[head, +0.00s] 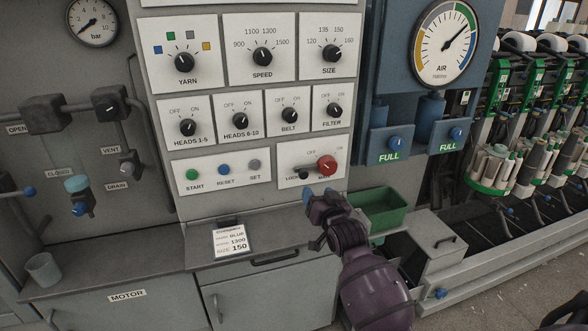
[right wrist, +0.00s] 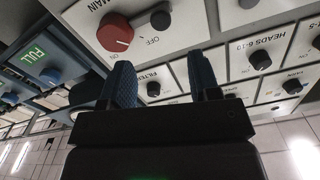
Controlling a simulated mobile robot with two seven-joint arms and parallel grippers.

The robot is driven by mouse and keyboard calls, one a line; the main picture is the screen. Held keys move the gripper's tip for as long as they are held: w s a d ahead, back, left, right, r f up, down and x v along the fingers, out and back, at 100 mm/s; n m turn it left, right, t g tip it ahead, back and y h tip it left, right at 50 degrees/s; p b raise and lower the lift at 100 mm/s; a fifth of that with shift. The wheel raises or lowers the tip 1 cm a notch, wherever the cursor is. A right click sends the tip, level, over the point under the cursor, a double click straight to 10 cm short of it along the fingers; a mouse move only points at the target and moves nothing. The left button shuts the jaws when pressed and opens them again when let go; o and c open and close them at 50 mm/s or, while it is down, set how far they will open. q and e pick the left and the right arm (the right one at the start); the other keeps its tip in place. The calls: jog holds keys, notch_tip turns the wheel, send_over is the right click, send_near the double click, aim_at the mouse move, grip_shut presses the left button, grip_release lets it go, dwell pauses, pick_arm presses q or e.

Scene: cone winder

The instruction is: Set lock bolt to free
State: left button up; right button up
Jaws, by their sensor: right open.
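A small black knob (head: 303,174), apparently the lock bolt, sits on the lower right plate of the control panel, left of the red main switch (head: 326,166). Its label is partly readable as lock; its exact setting is too small to tell. In the right wrist view a black knob (right wrist: 160,18) shows beside the red switch (right wrist: 116,32), near the words MAIN and OFF. My right gripper (head: 319,192) is open and empty, just below this plate and apart from both knobs. Its two blue fingers (right wrist: 163,82) also show in the right wrist view. My left gripper is out of view.
Above are plates with several black knobs, including BELT (head: 289,115) and FILTER (head: 334,111). A grey counter with a note card (head: 232,240) lies below left. A green bin (head: 382,212) stands right of my gripper. Blue FULL boxes (head: 390,145) are at right.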

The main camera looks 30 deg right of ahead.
aim_at(305, 175)
jog(key=x, duration=1)
jog(key=shift+w, duration=0.15)
jog(key=shift+a, duration=0.1)
grip_shut()
